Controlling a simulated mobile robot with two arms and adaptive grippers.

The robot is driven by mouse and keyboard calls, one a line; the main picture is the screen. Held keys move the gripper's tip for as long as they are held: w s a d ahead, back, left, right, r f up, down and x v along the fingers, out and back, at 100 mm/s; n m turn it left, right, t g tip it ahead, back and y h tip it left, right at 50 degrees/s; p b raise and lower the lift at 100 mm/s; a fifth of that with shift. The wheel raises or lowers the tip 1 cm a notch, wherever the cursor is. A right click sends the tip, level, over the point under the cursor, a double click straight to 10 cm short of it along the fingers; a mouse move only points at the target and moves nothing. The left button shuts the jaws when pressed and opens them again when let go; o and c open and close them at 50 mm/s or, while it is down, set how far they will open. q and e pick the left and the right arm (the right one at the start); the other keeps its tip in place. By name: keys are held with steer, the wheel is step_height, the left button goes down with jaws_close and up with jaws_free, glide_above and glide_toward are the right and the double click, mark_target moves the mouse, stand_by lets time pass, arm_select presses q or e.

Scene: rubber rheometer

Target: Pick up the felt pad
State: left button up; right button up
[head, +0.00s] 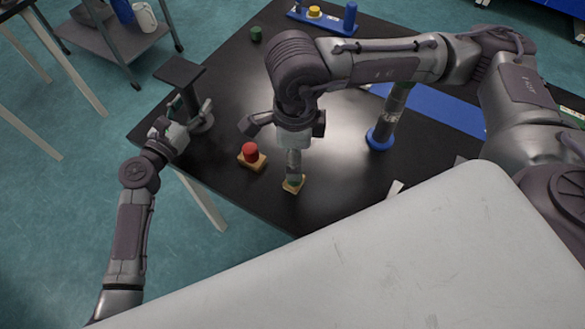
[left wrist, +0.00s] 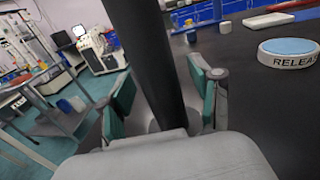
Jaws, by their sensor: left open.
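I cannot single out the felt pad with certainty. A small tan block with a greenish top (head: 293,184) sits on the black table below my right gripper (head: 294,168), partly covered by it. My left gripper (head: 184,118) is at the table's left edge, beside the post of a black stand with a flat square top (head: 180,69). In the left wrist view its green-lined fingers (left wrist: 163,98) are spread on either side of the dark post (left wrist: 148,50), with gaps showing. My right gripper points down; its finger state is unclear.
A red knob on a tan base (head: 251,155) stands between the grippers. A round blue-topped piece lettered "RELEA" (left wrist: 289,51) lies right of the post. A post on a blue foot (head: 380,138) and a blue rack (head: 322,20) stand farther back on the table.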

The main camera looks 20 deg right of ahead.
steer(key=shift+f, duration=3.6)
jaws_close()
